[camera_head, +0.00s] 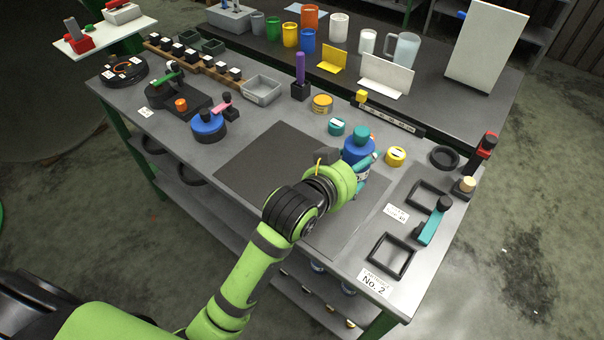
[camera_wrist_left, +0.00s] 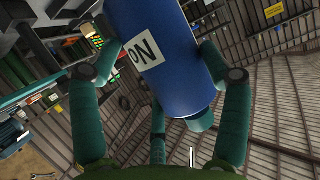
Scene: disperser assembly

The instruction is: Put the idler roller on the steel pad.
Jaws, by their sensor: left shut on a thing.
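A blue cylinder with teal ends, which looks like the idler roller (camera_head: 357,148), is held in my left gripper (camera_head: 366,167) at the right-centre of the bench. It stands roughly upright there; I cannot tell whether its bottom touches the bench. In the left wrist view the blue roller (camera_wrist_left: 168,62) fills the top middle, with a white "No" label and a teal end stub. Teal fingers close around it. A dark flat pad (camera_head: 262,160) and a lighter grey panel (camera_head: 352,225) lie under and beside my arm; I cannot tell which is the steel pad. My right gripper is out of view.
A teal can (camera_head: 337,127) and a yellow can (camera_head: 396,156) stand close by the roller. Black square frames (camera_head: 391,256) and a teal-handled part (camera_head: 433,222) lie to the right. A blue round part (camera_head: 208,125) sits left of the dark pad, whose visible surface is clear.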

